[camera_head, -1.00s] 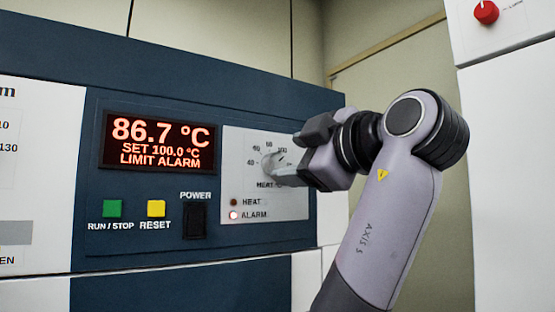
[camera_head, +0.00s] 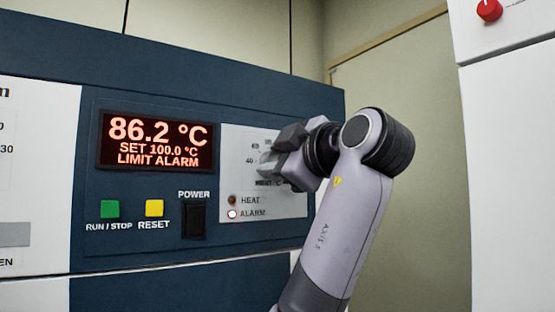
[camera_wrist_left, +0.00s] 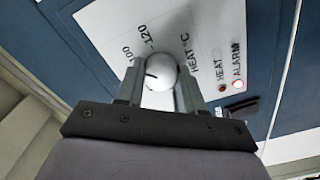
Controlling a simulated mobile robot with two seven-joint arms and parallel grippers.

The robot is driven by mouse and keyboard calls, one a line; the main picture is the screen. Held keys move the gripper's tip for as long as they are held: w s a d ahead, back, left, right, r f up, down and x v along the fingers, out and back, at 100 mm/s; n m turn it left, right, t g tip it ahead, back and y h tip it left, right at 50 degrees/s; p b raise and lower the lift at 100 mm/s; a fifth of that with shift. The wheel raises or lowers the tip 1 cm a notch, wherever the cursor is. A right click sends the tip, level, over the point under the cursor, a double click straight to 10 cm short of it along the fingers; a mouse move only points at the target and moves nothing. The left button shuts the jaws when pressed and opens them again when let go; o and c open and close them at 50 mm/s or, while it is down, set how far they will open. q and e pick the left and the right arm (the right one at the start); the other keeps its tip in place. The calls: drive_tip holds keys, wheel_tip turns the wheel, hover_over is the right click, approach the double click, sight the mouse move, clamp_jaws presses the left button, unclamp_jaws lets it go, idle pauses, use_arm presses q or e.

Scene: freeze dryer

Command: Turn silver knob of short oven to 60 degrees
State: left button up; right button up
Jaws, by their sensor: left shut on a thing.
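The silver knob (camera_wrist_left: 161,72) sits on the white dial plate of the oven's blue panel, with a dark pointer mark on its face. My left gripper (camera_wrist_left: 159,92) has one finger on each side of the knob and is shut on it. In the head view my left gripper (camera_head: 272,160) covers the knob and part of the dial scale. The 100 and 120 marks show in the wrist view. The red display (camera_head: 156,142) reads 86.2 °C, SET 100.0 °C, LIMIT ALARM.
The green RUN/STOP button (camera_head: 110,209), yellow RESET button (camera_head: 154,208) and black POWER switch (camera_head: 194,221) lie left of the dial. The ALARM lamp (camera_head: 232,213) is lit. A white unit with a red knob (camera_head: 489,10) stands at the right.

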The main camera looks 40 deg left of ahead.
use_arm(q)
drive_tip(key=shift+n, duration=0.3)
drive_tip(key=n, duration=1.7)
drive_tip(key=shift+f, duration=0.2)
idle(0.5)
drive_tip(key=o, duration=1)
drive_tip(key=shift+o, duration=0.2)
